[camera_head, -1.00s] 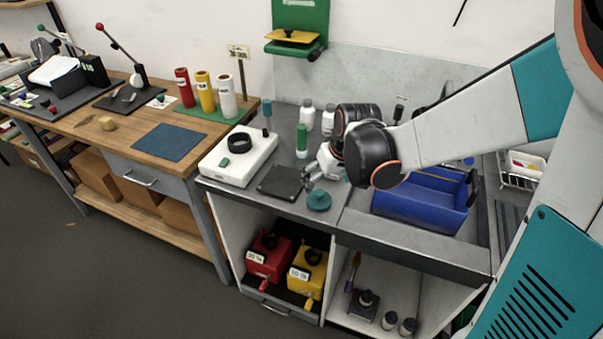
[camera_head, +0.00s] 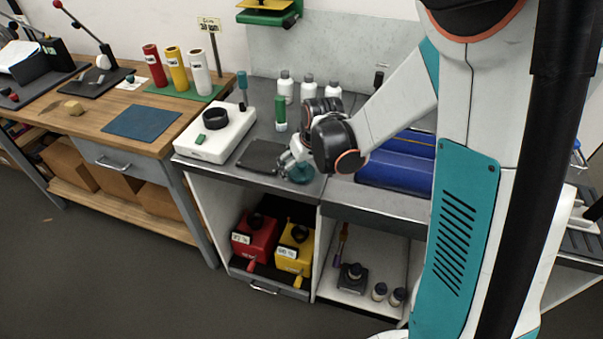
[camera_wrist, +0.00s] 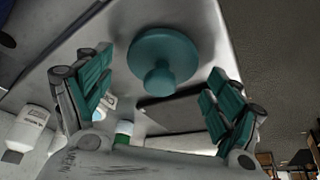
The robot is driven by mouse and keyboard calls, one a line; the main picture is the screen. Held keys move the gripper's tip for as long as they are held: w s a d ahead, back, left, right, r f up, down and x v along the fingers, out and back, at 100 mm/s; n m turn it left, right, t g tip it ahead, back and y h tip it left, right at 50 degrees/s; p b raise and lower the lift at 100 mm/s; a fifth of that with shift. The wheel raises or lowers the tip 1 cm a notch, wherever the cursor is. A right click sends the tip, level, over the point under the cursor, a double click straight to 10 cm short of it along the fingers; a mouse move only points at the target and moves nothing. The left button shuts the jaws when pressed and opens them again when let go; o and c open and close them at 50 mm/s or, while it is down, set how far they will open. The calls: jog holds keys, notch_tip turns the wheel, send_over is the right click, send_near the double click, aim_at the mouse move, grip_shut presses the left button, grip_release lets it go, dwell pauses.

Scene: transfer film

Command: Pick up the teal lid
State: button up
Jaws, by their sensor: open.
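The teal lid (camera_wrist: 163,55) is a round disc with a knob, lying on the grey metal counter near its front edge. In the wrist view it lies beyond the fingertips, roughly midway between them, with its knob toward my gripper. In the head view the lid (camera_head: 300,174) is partly hidden by my gripper (camera_head: 290,162). My gripper (camera_wrist: 160,85) is open, with its teal-padded fingers spread wide apart and nothing between the pads.
A dark square plate (camera_head: 260,156) lies just left of the lid. A white device (camera_head: 216,135) with a black ring stands further left.

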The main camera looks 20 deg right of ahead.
jog(key=shift+r, duration=0.1)
jog(key=c, duration=0.9)
